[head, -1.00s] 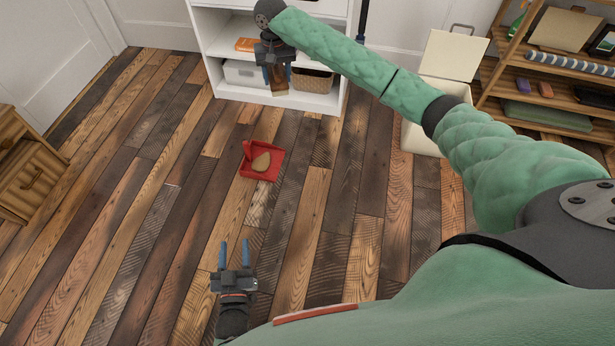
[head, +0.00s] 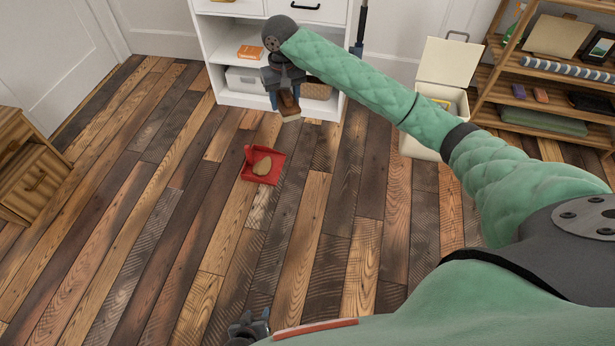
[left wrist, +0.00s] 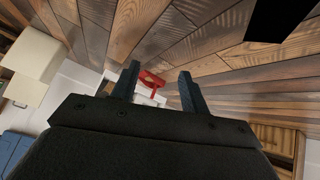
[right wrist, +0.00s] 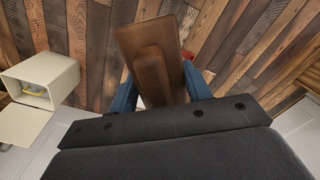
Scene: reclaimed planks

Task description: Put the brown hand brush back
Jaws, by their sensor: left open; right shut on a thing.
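The brown hand brush (head: 288,107) is in my right gripper (head: 285,92), held up in front of the white shelf unit. In the right wrist view the brush (right wrist: 148,45) shows its flat brown wooden back between the blue fingers of the right gripper (right wrist: 158,72), which are shut on it. My left gripper (head: 250,324) is low at the bottom edge of the head view, partly cut off. In the left wrist view the left gripper (left wrist: 159,70) has its fingers apart with nothing between them.
A red dustpan (head: 249,174) with a tan piece in it lies on the plank floor. The white shelf unit (head: 225,54) holds an orange box (head: 250,52), a pale bin (head: 243,78) and a basket (head: 316,88). An open cream bin (head: 420,145) and a wooden rack (head: 487,75) stand right.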

